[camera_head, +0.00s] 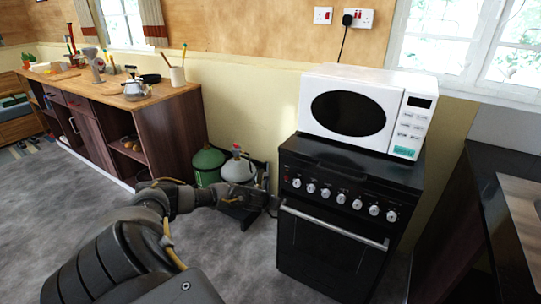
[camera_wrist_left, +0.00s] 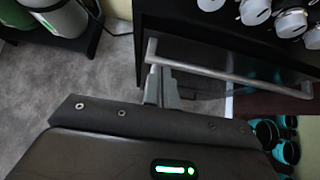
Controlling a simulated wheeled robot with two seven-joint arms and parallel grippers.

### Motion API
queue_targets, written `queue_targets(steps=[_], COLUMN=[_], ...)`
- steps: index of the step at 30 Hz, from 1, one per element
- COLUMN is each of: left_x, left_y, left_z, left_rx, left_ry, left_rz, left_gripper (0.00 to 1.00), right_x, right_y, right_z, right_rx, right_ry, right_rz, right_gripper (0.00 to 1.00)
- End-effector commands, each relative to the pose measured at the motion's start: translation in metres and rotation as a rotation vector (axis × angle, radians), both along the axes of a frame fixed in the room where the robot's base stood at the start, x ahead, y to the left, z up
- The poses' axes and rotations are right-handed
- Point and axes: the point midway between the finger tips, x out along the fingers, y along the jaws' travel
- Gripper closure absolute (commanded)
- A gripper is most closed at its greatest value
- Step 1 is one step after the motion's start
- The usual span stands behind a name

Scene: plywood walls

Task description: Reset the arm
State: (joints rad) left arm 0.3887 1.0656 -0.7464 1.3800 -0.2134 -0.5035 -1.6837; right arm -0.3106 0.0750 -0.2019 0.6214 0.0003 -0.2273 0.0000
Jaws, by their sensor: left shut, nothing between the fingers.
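My left arm reaches in from the bottom left in the head view. Its left gripper (camera_head: 272,203) is at the left front edge of the black oven (camera_head: 330,240), close to the left end of the silver door handle (camera_head: 335,224). In the left wrist view the fingers (camera_wrist_left: 162,90) are together and empty, beside the handle's left end (camera_wrist_left: 152,50). I cannot tell whether they touch it. The oven door looks closed in the head view. My right gripper is not in view.
A white microwave (camera_head: 352,108) stands on the oven. Green (camera_head: 207,165) and grey (camera_head: 239,168) gas bottles stand left of the oven. A wooden workbench (camera_head: 130,92) with tools and a kettle is at the left. A dark counter (camera_head: 500,210) is at the right. Grey floor (camera_head: 50,210) is clear at the left.

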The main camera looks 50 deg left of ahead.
Motion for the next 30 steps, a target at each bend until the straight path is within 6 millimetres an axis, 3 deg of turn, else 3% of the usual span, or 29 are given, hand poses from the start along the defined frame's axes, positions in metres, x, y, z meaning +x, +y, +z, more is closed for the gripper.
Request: queue_targets(steps=[3, 9, 16, 24, 28, 30], left_x=[-0.006, -0.009, -0.009, -0.009, -0.007, -0.004], left_y=[0.000, -0.002, -0.003, -0.003, -0.005, 0.006], left_z=[0.020, 0.036, 0.038, 0.038, 0.039, 0.040], left_rx=[0.004, 0.001, 0.001, -0.017, -0.143, -0.252], left_ry=[0.000, 0.001, 0.000, -0.006, -0.053, -0.102], left_rz=[0.000, 0.000, 0.001, 0.016, 0.105, 0.210], left_gripper=[1.00, 1.00, 1.00, 1.00, 1.00, 1.00], right_x=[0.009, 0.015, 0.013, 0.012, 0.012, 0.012], right_y=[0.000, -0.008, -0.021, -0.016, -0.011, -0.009], right_z=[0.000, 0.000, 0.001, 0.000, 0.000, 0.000], right_rx=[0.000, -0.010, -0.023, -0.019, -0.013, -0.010], right_ry=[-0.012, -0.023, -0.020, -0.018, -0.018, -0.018], right_rz=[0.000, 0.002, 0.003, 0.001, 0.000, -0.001], right_gripper=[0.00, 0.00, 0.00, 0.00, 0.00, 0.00])
